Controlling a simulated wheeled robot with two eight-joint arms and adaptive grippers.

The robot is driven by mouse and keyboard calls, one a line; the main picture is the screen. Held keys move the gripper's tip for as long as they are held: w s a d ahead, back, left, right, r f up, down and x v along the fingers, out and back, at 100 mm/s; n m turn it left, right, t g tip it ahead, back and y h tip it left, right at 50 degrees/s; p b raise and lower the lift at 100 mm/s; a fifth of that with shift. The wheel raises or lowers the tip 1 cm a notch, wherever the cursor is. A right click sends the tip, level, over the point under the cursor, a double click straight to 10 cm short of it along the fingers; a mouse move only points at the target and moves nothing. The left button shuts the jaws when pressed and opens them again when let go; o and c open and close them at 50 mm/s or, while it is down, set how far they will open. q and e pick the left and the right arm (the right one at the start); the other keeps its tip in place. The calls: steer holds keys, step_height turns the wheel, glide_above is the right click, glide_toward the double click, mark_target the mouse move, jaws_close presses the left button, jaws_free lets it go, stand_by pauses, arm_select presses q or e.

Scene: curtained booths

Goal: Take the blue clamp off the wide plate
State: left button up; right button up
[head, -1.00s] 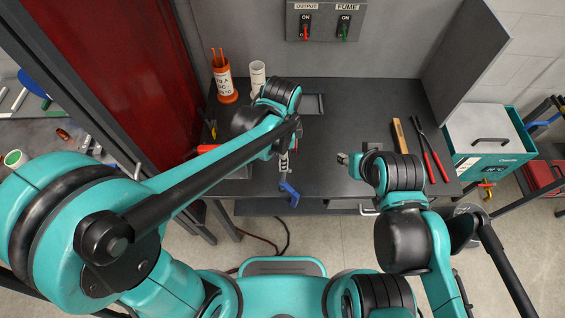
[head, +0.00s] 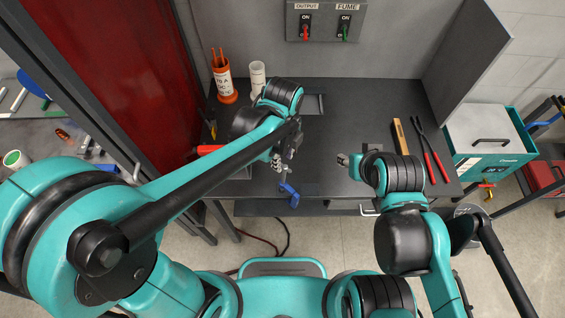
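The blue clamp (head: 289,194) lies at the front edge of the dark bench, its blue end at or over the edge. My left gripper (head: 278,162) is just behind and above it; its fingers look spread, with the clamp apart from them. A grey plate (head: 240,173) shows partly at the bench's left front, left of the clamp; my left arm hides much of it, and I cannot tell for sure that it is the wide plate. My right gripper (head: 343,160) is over the bench to the right, away from the clamp; its finger opening is too small to judge.
An orange holder (head: 224,85) and a white cup (head: 257,75) stand at the back left. Red-handled pliers (head: 432,150) and a wooden-handled tool (head: 400,135) lie at the right. The bench's middle (head: 350,115) is clear. A side panel (head: 465,55) bounds the right.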

mark_target(285, 167)
arm_select(q)
steer(key=shift+s+d, duration=0.3)
steer(key=shift+f+b, duration=1.25)
steer(key=shift+f, duration=0.25)
jaws_close()
jaws_free()
